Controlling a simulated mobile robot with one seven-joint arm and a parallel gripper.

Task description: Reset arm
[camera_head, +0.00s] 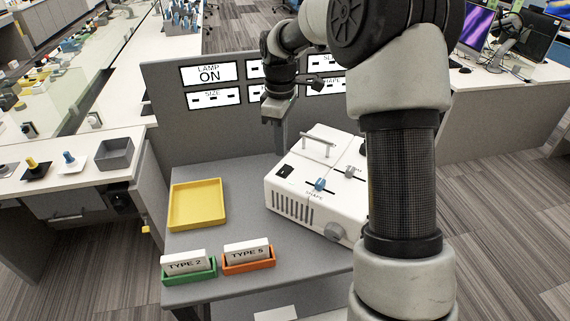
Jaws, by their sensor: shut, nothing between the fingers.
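My arm rises at the right of the head view, bends over at the top, and ends in my gripper (273,121). My gripper points down in front of the grey panel, above the back of the grey table and left of the white box's handle. It is shut and empty, apart from everything on the table. The arm hides part of the panel's signs and the right side of the white box (290,207).
The white box has a handle (317,144), a blue slider knob (320,184) and a grey dial (334,231). A yellow tray (196,205), a green holder (189,275) and an orange holder (248,265) with cards stand left. The "LAMP ON" sign (209,73) hangs behind.

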